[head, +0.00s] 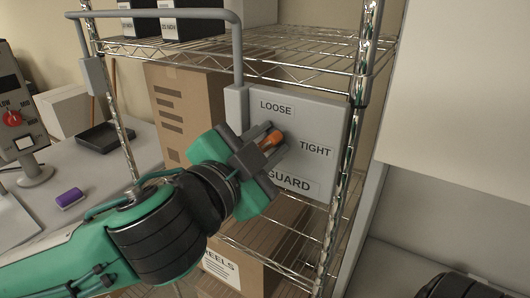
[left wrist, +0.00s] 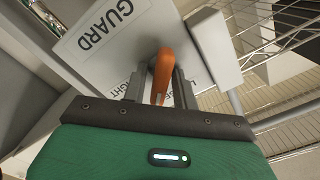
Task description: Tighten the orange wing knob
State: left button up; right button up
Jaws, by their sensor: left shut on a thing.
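The orange wing knob (head: 271,140) is on a grey panel (head: 325,120) marked LOOSE at the top, TIGHT at the right and GUARD at the bottom. My left gripper (head: 268,142) is at the knob, its two fingers shut on it. In the left wrist view the orange knob (left wrist: 162,75) stands between the two fingers (left wrist: 160,85), and its wing runs along them. The panel (left wrist: 110,35) is behind it, with the lettering partly hidden by the gripper. In the head view the fingers hide part of the knob. My right gripper is not in view.
The panel hangs at the front of a wire shelf rack (head: 310,50) with chrome posts. Cardboard boxes (head: 180,110) stand behind and below it. A grey pipe (head: 160,14) runs above my left arm. A table at the left holds a purple block (head: 70,198) and a black tray (head: 104,138).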

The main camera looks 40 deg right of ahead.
pick_arm(q)
jog(key=m, duration=0.1)
jog(key=m+b, duration=0.1)
jog(key=m, duration=0.1)
jog(key=m+b, duration=0.1)
jog(key=shift+f+m, duration=0.25)
jog(key=shift+m, duration=0.15)
jog(key=shift+s+m+b, duration=0.1)
jog(key=shift+m+b, duration=1.2)
jog(key=shift+m, duration=0.9)
jog(key=o, duration=0.7)
jog(key=shift+c, duration=0.2)
jog(key=shift+s+a+b, duration=0.1)
jog(key=shift+a+b, duration=0.2)
jog(key=b+v, duration=0.4)
jog(key=v, duration=0.9)
jog(key=shift+b, duration=0.3)
